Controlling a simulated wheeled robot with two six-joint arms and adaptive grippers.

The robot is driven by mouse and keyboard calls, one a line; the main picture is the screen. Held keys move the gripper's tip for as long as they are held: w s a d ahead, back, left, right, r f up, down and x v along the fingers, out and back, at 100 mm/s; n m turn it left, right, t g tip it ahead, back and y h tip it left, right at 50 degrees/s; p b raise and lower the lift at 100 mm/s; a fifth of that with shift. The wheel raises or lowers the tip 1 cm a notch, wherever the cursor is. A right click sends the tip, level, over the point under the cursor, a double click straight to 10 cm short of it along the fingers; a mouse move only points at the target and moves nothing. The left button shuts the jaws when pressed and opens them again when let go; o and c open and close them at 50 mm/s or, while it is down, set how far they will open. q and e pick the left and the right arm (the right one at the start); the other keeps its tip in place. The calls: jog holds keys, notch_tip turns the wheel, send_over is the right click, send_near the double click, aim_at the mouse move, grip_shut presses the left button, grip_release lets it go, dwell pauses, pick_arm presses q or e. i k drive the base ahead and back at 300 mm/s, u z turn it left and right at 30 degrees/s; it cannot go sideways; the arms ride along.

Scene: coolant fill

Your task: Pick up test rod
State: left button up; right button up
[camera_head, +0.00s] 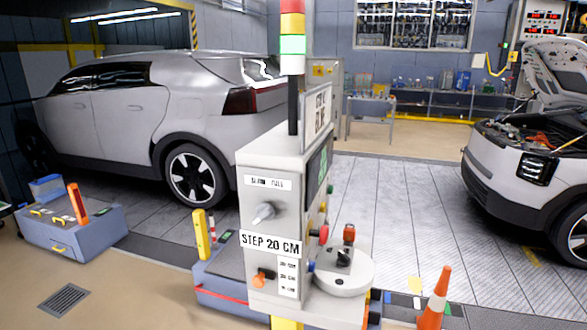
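I cannot make out with certainty which thing is the test rod. An upright orange-red stick-like thing (78,204) stands on the grey-blue box (75,240) at the left. A small orange thing (541,138) shows in the open engine bay of the white car (530,185) at the right; its shape is too small to tell. Neither of my grippers shows in the head view.
A grey control console (263,215) labelled "STEP 20 CM" with a stack light (292,42) stands in the centre and hides the floor behind it. A silver car (120,115) stands behind left. An orange cone (434,302) is front right. The floor at front left is clear.

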aim_at(210, 213)
jog(key=z, duration=0.45)
jog(key=k, duration=0.2)
jog(key=u, duration=1.45)
jog(key=i, duration=1.35)
jog(key=u, duration=0.6)
jog(key=i, duration=1.6)
jog(key=z, duration=0.55)
jog(key=i, duration=1.1)
jog(key=z, duration=1.2)
jog(key=i, duration=0.75)
jog(key=z, duration=0.45)
